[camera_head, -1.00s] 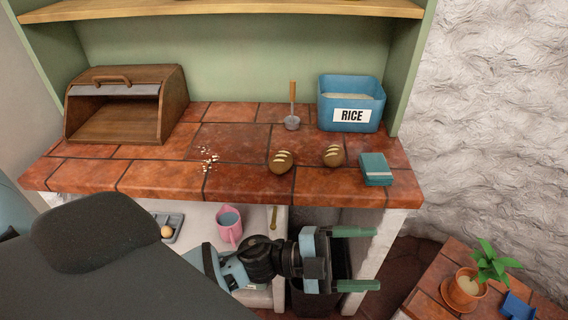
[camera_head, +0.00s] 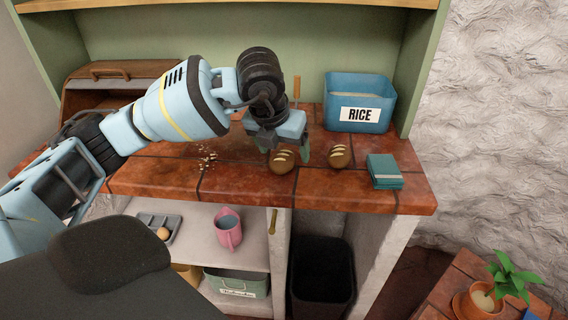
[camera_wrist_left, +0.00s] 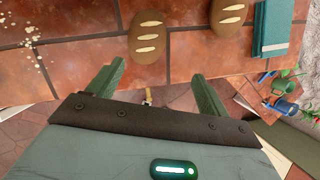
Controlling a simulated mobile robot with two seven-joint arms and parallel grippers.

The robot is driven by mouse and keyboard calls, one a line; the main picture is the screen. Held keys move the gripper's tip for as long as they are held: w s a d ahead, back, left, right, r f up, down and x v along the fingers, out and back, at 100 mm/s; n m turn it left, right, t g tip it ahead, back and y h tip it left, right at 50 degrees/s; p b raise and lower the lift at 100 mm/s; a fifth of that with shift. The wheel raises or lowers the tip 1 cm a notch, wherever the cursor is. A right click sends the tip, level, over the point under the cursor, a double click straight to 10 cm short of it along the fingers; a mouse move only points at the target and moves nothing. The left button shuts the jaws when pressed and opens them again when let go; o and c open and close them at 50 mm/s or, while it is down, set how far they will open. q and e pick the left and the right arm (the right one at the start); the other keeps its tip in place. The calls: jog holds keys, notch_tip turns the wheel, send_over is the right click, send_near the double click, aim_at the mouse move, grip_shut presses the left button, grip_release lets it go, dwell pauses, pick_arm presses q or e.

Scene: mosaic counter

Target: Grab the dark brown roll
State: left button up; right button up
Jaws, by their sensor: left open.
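Two dark brown rolls with pale slashes lie on the tiled counter: the left roll (camera_head: 282,161) and the right roll (camera_head: 340,155). They look much alike in colour. My left gripper (camera_head: 287,148) is open and empty, pointing down at the left roll, its green fingers showing just behind it in the head view. In the left wrist view, the left roll (camera_wrist_left: 147,38) lies ahead of the gap between the fingertips (camera_wrist_left: 157,70); the right roll (camera_wrist_left: 228,14) is farther off to the right. My right gripper is not in view.
A teal cloth or book stack (camera_head: 384,170) lies right of the rolls. A blue rice bin (camera_head: 360,90) stands behind, and a wooden-handled tool (camera_head: 297,88) is partly hidden by my gripper. Crumbs (camera_head: 207,160) lie to the left. My arm covers much of the bread box (camera_head: 120,72).

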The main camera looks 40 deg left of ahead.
aim_at(282, 155)
pick_arm(q)
jog(key=shift+w+a+r+n+y, duration=0.15)
jog(key=shift+a+r+y, duration=0.15)
jog(key=shift+a, duration=0.2)
jog(key=shift+w+a+r+n+y, duration=0.1)
jog(key=shift+a+r+n+y, duration=0.1)
jog(key=shift+a+r, duration=0.25)
jog(key=shift+x, duration=1.3)
jog(key=shift+w+x, duration=0.15)
jog(key=shift+x, duration=1.2)
jog(key=shift+w+x, duration=0.15)
jog(key=shift+x, duration=1.2)
jog(key=shift+r, duration=0.2)
jog(key=c, duration=1.1)
